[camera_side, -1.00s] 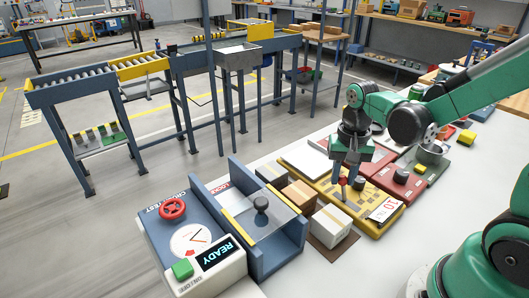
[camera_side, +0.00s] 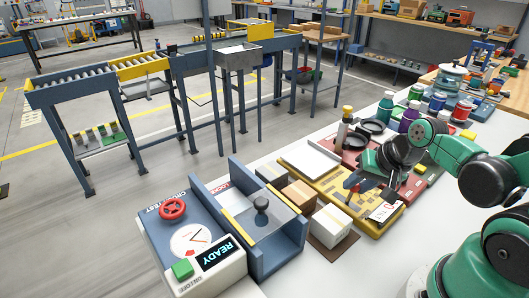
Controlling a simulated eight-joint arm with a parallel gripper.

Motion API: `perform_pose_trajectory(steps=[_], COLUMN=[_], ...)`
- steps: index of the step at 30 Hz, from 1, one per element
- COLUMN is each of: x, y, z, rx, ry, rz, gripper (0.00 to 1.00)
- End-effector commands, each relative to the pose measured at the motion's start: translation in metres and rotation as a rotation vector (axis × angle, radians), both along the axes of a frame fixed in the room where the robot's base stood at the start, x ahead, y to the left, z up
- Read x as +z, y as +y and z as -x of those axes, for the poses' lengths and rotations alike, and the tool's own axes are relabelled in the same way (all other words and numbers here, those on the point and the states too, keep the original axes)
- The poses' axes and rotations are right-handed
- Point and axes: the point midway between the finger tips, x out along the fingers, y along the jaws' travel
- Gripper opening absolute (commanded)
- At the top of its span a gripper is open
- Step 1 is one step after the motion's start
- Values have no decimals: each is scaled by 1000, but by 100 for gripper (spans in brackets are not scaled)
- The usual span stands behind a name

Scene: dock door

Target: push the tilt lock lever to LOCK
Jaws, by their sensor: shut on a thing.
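The yellow panel (camera_side: 325,182) lies flat on the white table right of centre, with a white label (camera_side: 383,212) carrying red print at its front right end. My gripper (camera_side: 353,182) is low over this panel, tipped so that its fingers point left. It is shut at the place of the lever with the red knob. The knob is hidden at the fingers, so the exact grip and the lever's angle cannot be seen. The dark wrist covers part of the panel's right side.
The blue crush-test unit (camera_side: 188,222) is further left. Several bottles (camera_side: 385,108) stand behind my arm. The front table is clear.

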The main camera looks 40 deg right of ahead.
Motion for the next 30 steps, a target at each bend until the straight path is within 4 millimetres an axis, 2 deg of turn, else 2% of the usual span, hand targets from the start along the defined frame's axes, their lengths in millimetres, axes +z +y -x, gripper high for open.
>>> perform_pose_trajectory(steps=[5, 6, 9, 20, 30], x=[0, 0, 0, 1, 16], y=[-1, -1, 0, 0, -1], z=[0, 0, 0, 0, 7], rx=[-1, -1, -1, 0, 0], ry=[4, 4, 4, 4, 4], rz=[2, 1, 1, 0, 1], gripper=[0, 33, 58, 58, 58])
